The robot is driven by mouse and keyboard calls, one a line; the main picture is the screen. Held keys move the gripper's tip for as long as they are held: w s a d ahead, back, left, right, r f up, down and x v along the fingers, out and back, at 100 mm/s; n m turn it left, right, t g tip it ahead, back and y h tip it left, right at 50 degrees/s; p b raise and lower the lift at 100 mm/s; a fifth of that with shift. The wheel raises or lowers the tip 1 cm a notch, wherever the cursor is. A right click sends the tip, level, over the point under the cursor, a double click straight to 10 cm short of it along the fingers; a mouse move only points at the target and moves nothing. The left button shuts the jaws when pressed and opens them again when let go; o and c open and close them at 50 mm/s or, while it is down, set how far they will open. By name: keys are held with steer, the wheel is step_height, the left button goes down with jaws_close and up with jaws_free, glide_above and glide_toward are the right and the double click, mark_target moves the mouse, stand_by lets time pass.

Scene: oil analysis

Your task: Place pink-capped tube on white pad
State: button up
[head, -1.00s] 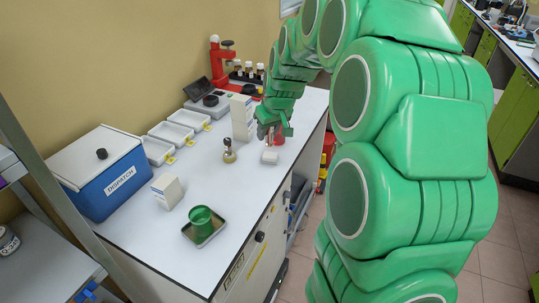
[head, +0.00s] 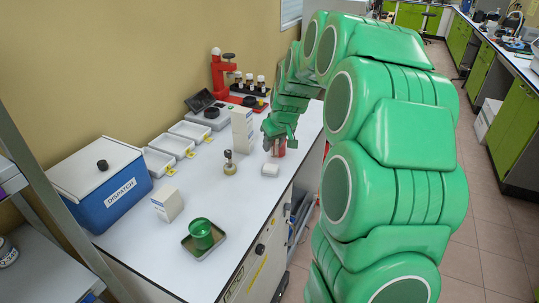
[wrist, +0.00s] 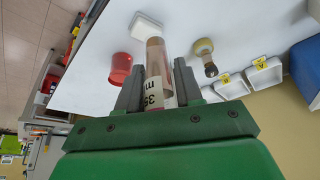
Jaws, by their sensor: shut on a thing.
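My gripper (wrist: 158,75) is shut on a clear tube (wrist: 156,68) with a brownish-pink tint and a white label with dark print. Its cap cannot be made out. The white pad (wrist: 146,25) is a small square on the bench, just beyond the tube's far end in the wrist view. In the head view the pad (head: 270,170) lies bare on the bench, in front of my gripper (head: 270,145). The tube appears apart from the pad, though its height above the bench is hard to judge.
A red cup (wrist: 121,68) stands beside the held tube, and a brass-coloured bottle (head: 229,165) stands left of the pad. A white carton (head: 242,130) is behind. The pad is near the bench's right edge.

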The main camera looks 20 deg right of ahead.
steer(key=w+f, duration=0.2)
steer(key=w+d+f, duration=0.1)
steer(key=w+f, duration=0.3)
steer(key=w, duration=0.1)
steer(key=shift+d+f, duration=0.15)
steer(key=shift+f, duration=1.8)
steer(key=shift+f, duration=0.15)
steer(key=o, duration=1)
steer(key=v, duration=1.2)
steer(key=shift+r, duration=0.2)
